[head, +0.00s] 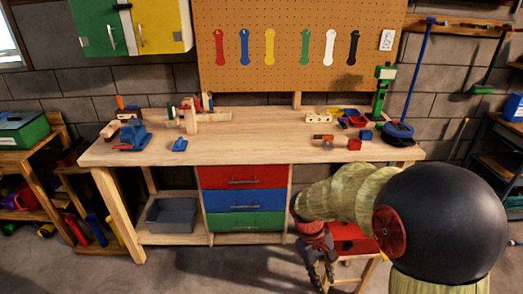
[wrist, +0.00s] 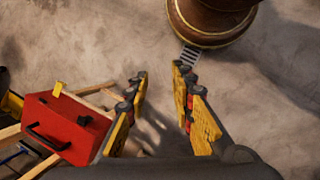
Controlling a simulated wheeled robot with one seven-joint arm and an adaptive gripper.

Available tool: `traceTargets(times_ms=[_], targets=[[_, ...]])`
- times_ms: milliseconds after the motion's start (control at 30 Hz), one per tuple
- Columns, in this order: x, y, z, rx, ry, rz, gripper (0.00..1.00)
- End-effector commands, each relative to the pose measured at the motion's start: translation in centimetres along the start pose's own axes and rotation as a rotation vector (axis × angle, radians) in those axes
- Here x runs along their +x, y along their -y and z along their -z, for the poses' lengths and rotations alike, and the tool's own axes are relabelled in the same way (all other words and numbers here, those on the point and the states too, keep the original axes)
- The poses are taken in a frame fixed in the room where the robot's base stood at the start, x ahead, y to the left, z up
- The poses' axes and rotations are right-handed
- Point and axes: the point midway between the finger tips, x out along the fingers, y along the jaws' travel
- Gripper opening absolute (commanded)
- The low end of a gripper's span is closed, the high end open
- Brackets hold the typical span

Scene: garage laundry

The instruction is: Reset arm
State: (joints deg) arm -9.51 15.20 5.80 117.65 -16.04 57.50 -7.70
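My gripper (wrist: 160,85) shows in the wrist view with its two yellow-and-black fingers spread apart and nothing between them. Bare grey floor lies beyond the fingertips. In the head view my gripper (head: 321,262) hangs low in front of the workbench, pointing down, beside a red box (head: 352,240) on a small wooden stand. My arm reaches in from the right of the head view. The red box, with a dark handle, also shows at the left of the wrist view (wrist: 62,125), apart from the fingers.
The wooden workbench (head: 250,150) has red, blue and green drawers (head: 243,200) below and several toy tools on top. A grey bin (head: 172,214) sits on its lower shelf. Shelves stand at the left and right. Open floor (head: 190,270) lies in front of the bench.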

Motion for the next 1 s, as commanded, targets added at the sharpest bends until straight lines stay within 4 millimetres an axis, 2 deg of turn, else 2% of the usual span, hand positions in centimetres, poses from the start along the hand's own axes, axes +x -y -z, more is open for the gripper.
traceTargets(times_ms=[33, 300, 700, 1000], targets=[[-1.5, 0.3, -1.2, 0.048, -0.039, 0.014, 0.24], [-7.1, 2.2, -6.9, 0.269, -0.225, 0.096, 0.24], [-13.3, 4.5, -15.1, 0.436, -0.49, 0.159, 0.24], [-18.4, 3.8, -19.8, 0.503, -0.696, 0.118, 0.24]])
